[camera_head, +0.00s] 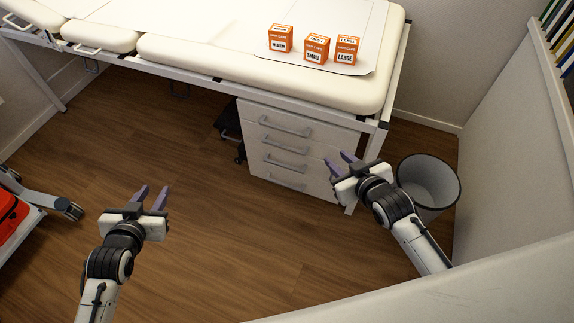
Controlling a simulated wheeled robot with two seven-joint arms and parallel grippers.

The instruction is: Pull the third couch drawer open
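A white drawer unit (258,150) stands under the right part of the examination couch (250,62). Its stacked drawers all look shut, each with a grey bar handle. The third drawer from the top (312,176) has its handle (284,163) in clear view. My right gripper (342,163) is open and empty, in front of the unit's right side, to the right of that handle and apart from it; it hides part of the drawer fronts' right edge. My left gripper (152,194) is open and empty over the floor, well left of the unit.
A grey waste bin (428,182) stands right of the unit, close to my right arm. Several orange boxes (281,38) stand on the couch. A couch leg (362,165) borders the unit. A wheeled trolley (35,225) is at the left. The wooden floor before the drawers is clear.

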